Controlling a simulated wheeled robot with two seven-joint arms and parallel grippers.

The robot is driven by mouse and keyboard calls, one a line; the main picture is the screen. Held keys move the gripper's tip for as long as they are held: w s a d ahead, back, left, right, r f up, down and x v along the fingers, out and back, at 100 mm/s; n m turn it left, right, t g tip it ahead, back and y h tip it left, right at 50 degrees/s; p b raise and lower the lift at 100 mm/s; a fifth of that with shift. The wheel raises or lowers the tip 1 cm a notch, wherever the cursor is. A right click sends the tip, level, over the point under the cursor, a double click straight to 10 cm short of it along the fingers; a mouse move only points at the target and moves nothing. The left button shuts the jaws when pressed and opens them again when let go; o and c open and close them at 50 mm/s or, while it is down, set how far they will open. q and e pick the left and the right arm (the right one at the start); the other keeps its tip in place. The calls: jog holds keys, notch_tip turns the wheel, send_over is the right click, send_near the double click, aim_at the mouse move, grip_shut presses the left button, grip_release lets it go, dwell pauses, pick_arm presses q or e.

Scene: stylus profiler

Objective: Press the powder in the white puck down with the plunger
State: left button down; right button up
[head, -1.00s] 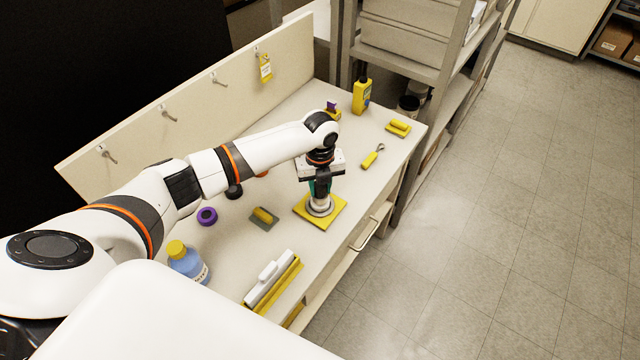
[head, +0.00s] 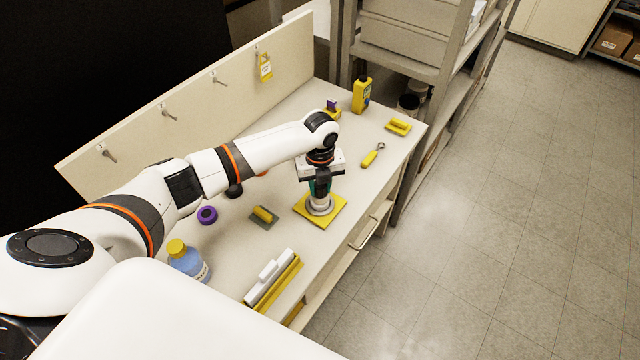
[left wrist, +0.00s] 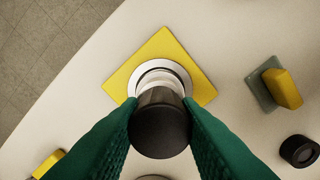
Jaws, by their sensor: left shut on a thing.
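My left gripper (head: 320,186) is shut on the plunger and points down over the white puck. In the left wrist view the green fingers (left wrist: 160,125) grip the plunger (left wrist: 160,128) by its dark handle. The plunger's pale lower end reaches down into the white puck (left wrist: 181,72). The puck sits on a yellow square mat (left wrist: 125,75), and it also shows in the head view (head: 320,210). The plunger hides the inside of the puck, so I cannot see the powder or tell how far down it is pressed. My right gripper is not in view.
A yellow-handled scraper (head: 263,215), a purple ring (head: 207,215) and a blue bottle with yellow cap (head: 187,260) stand left of the mat. A yellow-handled tool (head: 373,155) lies to its right. A white-and-yellow holder (head: 273,280) is at the front.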

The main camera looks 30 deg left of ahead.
pick_arm(q)
jog(key=shift+f, duration=0.2)
jog(key=shift+s+f, duration=0.1)
jog(key=shift+f, duration=0.15)
dwell(1.0)
jog(key=shift+r, duration=0.1)
dwell(0.6)
jog(key=shift+r+p, duration=0.85)
jog(key=shift+p, duration=0.15)
notch_tip(320, 180, up, 6)
jog(key=p, duration=0.5)
jog(key=shift+f, duration=0.25)
jog(key=shift+f, duration=0.1)
